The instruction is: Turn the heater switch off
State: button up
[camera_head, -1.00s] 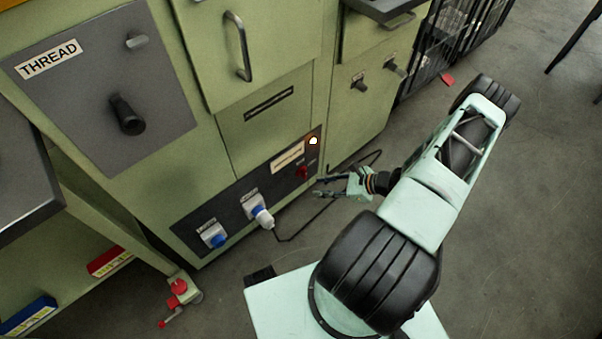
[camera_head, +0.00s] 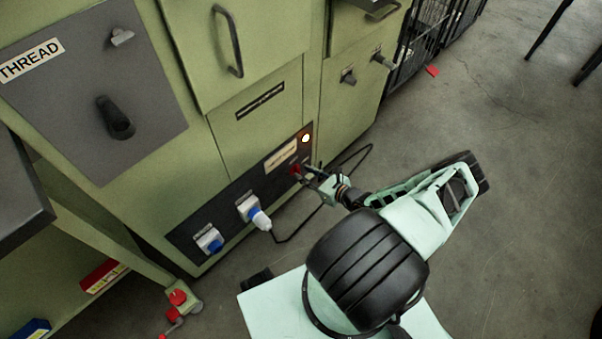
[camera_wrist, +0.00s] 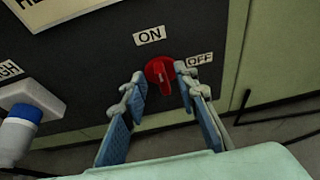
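The heater switch is a red rotary knob (camera_wrist: 160,72) on a dark panel (camera_wrist: 100,55), with an ON label (camera_wrist: 150,36) above it and an OFF label (camera_wrist: 199,60) to its right. In the wrist view its ridge stands close to upright, nearer the ON label. The knob also shows in the head view (camera_head: 296,170), beside my gripper (camera_head: 312,172). In the wrist view my gripper (camera_wrist: 158,84) is open, its blue-padded fingers on either side of the knob's lower part. Whether they touch it, I cannot tell. A round lamp (camera_head: 306,138) above the knob glows.
A white socket with a blue-and-white plug (camera_head: 256,214) sits left of the knob, its black cable looping over the floor. A second socket (camera_head: 209,240) is farther left. A red-topped fitting (camera_head: 179,298) stands by the cabinet base.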

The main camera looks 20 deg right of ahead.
jog(key=shift+x, duration=1.35)
jog(key=shift+c, duration=0.7)
grip_shut()
